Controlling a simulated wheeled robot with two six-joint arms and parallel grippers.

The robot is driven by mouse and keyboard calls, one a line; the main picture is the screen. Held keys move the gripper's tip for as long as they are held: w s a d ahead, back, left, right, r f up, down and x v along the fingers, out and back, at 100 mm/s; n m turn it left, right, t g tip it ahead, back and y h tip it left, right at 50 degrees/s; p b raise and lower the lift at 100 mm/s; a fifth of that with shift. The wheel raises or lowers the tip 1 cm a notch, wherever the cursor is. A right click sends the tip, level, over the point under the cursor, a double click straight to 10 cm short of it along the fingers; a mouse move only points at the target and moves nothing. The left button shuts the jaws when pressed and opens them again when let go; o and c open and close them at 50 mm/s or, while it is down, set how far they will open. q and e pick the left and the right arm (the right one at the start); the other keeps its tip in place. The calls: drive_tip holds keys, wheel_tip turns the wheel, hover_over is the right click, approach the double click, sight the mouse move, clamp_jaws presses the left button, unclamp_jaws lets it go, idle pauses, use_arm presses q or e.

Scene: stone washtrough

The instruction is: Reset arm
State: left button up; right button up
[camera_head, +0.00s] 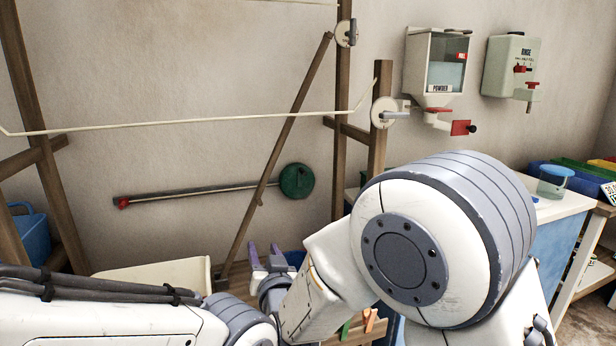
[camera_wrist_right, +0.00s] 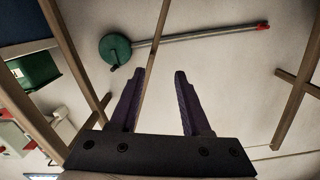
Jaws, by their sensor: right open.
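My right gripper (camera_head: 265,257) shows near the lower middle of the head view, with its two purple fingers pointing up and apart. In the right wrist view the same gripper (camera_wrist_right: 159,80) is open and nothing is between its fingers. The large white and grey links of my right arm fill the lower right of the head view. White links with black cables of my left arm cross the lower left corner. My left gripper is not seen.
A wooden frame (camera_head: 341,110) with a line stands before the wall. A rod with a green disc (camera_head: 296,181) is on the wall; the disc also shows in the wrist view (camera_wrist_right: 115,48). A powder dispenser (camera_head: 438,60) and a rinse dispenser (camera_head: 510,65) hang at right. A blue bucket (camera_head: 32,236) is left.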

drive_tip(key=s+d+f+g+h, duration=0.35)
drive_tip(key=d+f+g, duration=0.45)
drive_tip(key=d, duration=0.6)
drive_tip(key=s+d+f+g+h, duration=0.1)
drive_tip(key=s+d+f+g, duration=0.2)
drive_tip(key=s+d, duration=0.4)
drive_tip(key=s+d+f+g+h, duration=0.1)
drive_tip(key=s+d+f+g, duration=0.2)
drive_tip(key=s+d, duration=0.4)
drive_tip(key=s+a+r+n+g+y, duration=0.1)
drive_tip(key=s+a+r+n, duration=0.2)
drive_tip(key=s+a, duration=0.4)
drive_tip(key=s+a+r+n+g, duration=0.1)
drive_tip(key=s+a+r+n, duration=0.1)
drive_tip(key=s+a+n, duration=0.35)
wheel_tip(320, 180, up, 22)
drive_tip(key=s+a+m+p, duration=0.1)
drive_tip(key=s+a+p, duration=0.1)
drive_tip(key=p, duration=1.9)
drive_tip(key=shift+m, duration=0.35)
drive_tip(key=shift+f, duration=0.15)
